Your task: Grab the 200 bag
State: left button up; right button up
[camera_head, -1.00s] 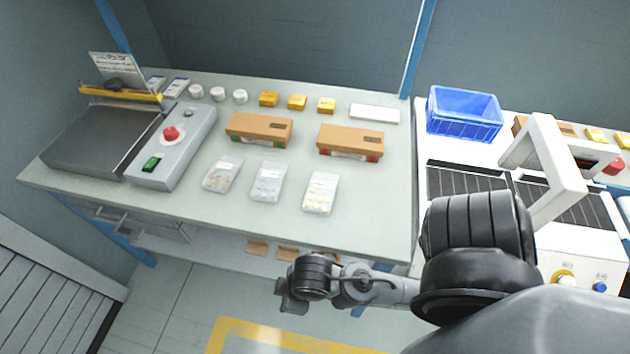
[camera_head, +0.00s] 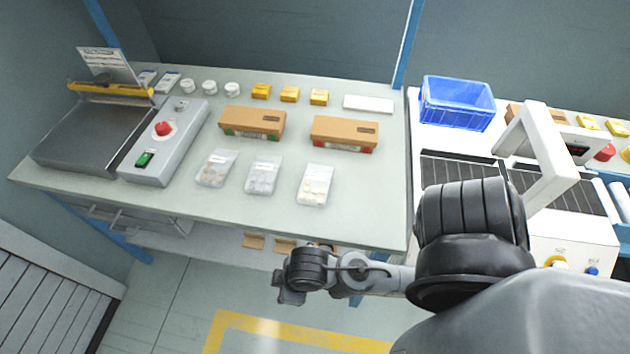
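Three clear plastic bags with pale contents lie in a row near the bench's front. They are a left bag (camera_head: 217,168), a middle bag (camera_head: 263,175) and a right bag (camera_head: 314,186). I cannot read a 200 mark on any of them. My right arm comes in from the lower right. Its gripper (camera_head: 290,290) is low, in front of the bench edge and below the bags, touching none of them. Its fingers are too small and dark to tell open from shut. My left gripper is not in view.
Two brown cardboard boxes (camera_head: 252,122) (camera_head: 343,133) stand behind the bags. A sealing machine with a red button (camera_head: 163,129) is at left. White rolls, yellow boxes and a white block (camera_head: 368,103) line the back. A blue crate (camera_head: 456,103) and white conveyor frame (camera_head: 540,150) are at right.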

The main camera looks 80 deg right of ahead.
dwell(0.4)
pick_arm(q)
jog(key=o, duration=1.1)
